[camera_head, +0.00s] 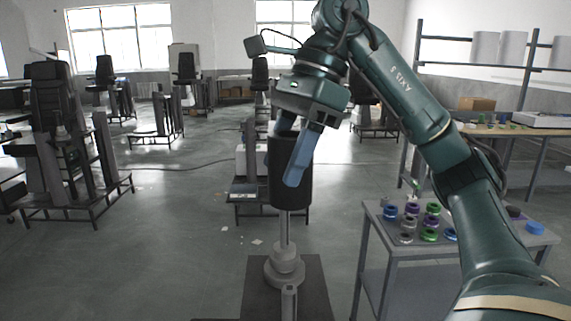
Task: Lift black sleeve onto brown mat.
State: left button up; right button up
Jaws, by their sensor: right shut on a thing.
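The black sleeve (299,195) is an upright dark cylinder in the middle of the head view. A thin grey post (284,232) comes out below it, down to a stepped grey base (285,269); the sleeve's lower edge is well above that base. My right gripper (280,170) reaches down from above, shut on the sleeve with its blue fingers against the sides. The gripper hides part of the sleeve's top, so I cannot tell whether the post passes through it. I cannot make out a clearly brown mat. My left gripper is not in view.
A dark plate (255,300) lies under the post's base. A grey table (390,245) at right holds several coloured rings (429,235). A bench with a cardboard box (476,103) stands behind it. Chairs on frames (50,100) stand at left. Floor between is mostly clear.

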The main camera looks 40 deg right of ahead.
aim_at(277, 135)
jog(key=shift+r, duration=2.85)
jog(key=shift+f, duration=0.15)
